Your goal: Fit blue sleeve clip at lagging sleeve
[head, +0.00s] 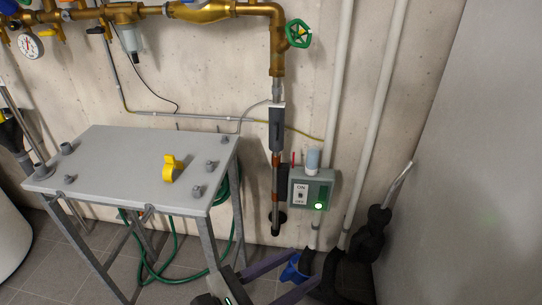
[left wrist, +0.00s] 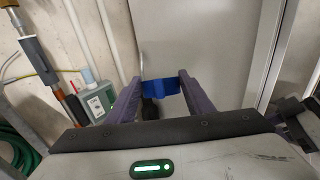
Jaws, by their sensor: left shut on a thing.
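The blue sleeve clip (head: 291,271) is between the purple-grey fingers of my left gripper (head: 302,267), low in the head view. In the left wrist view the clip (left wrist: 162,86) spans the gap between the fingertips of my left gripper (left wrist: 160,79), which is shut on it. The dark grey lagging sleeve (head: 276,130) is around the upright pipe on the wall, above and apart from the clip. The sleeve (left wrist: 33,50) also shows at the left of the left wrist view.
A grey table (head: 125,155) with a yellow piece (head: 172,167) and several small grey posts stands left of the pipe. A control box (head: 311,188) with a green light is right of the pipe. A green hose (head: 165,270) hangs below the table. A dark bulky thing (head: 370,238) is at right.

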